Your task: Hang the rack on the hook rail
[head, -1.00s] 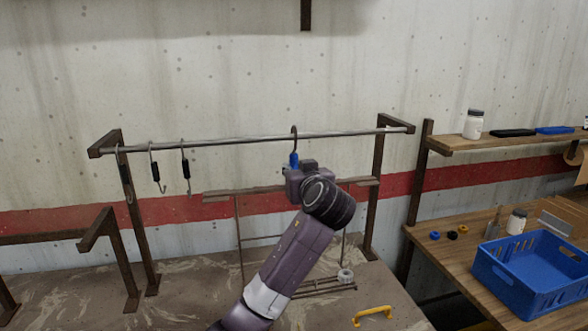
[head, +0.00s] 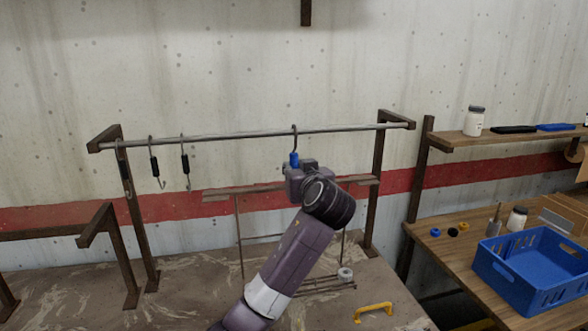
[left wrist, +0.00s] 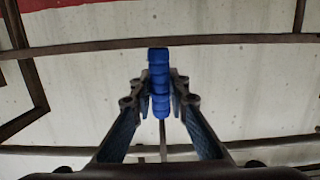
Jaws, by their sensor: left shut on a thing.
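The rack has a brown top bar (head: 230,194), thin side wires and a lower slatted part, with a dark hook (head: 294,138) above a blue grip (head: 294,160). The hook rail (head: 240,136) is a grey rod between two brown posts. The hook's curved top meets the rail in the head view; whether the rail bears its weight I cannot tell. My left gripper (head: 296,172) is shut on the blue grip, just below the rail. In the left wrist view the blue grip (left wrist: 159,80) sits between both fingers (left wrist: 160,100). My arm hides the rack's middle. My right gripper is out of view.
A white roll (head: 345,274) shows at the rack's lower part. A yellow handle (head: 373,311) lies on the bench. At right are a blue crate (head: 530,272) and a shelf (head: 455,143) with a white jar (head: 473,122).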

